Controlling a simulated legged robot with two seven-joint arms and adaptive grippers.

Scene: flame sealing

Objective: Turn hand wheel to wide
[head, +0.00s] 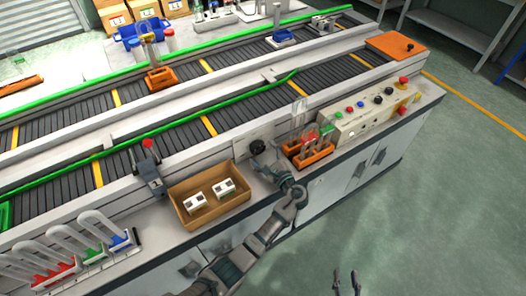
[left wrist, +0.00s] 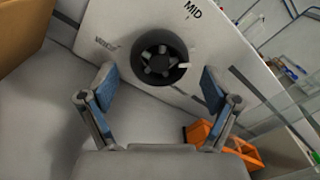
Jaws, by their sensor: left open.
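The black hand wheel (head: 258,147) sits on a pale panel on the near side of the conveyor. In the left wrist view the hand wheel (left wrist: 160,58) faces me, with a white pointer mark at its right. The label MID (left wrist: 193,10) is above right of the wheel; another label (left wrist: 106,44) at its left is hard to read. My left gripper (head: 266,172) is open just in front of the wheel; its blue-padded fingers (left wrist: 158,92) are apart, below the wheel and not around it. My right gripper (head: 346,281) shows only two separated fingertips at the bottom, over the floor.
A cardboard box (head: 209,201) with two white parts stands left of my left gripper. An orange rack (head: 307,154) with clear tubes stands to its right, and also shows in the left wrist view (left wrist: 222,143). A button panel (head: 365,115) lies further right. Open floor is at right.

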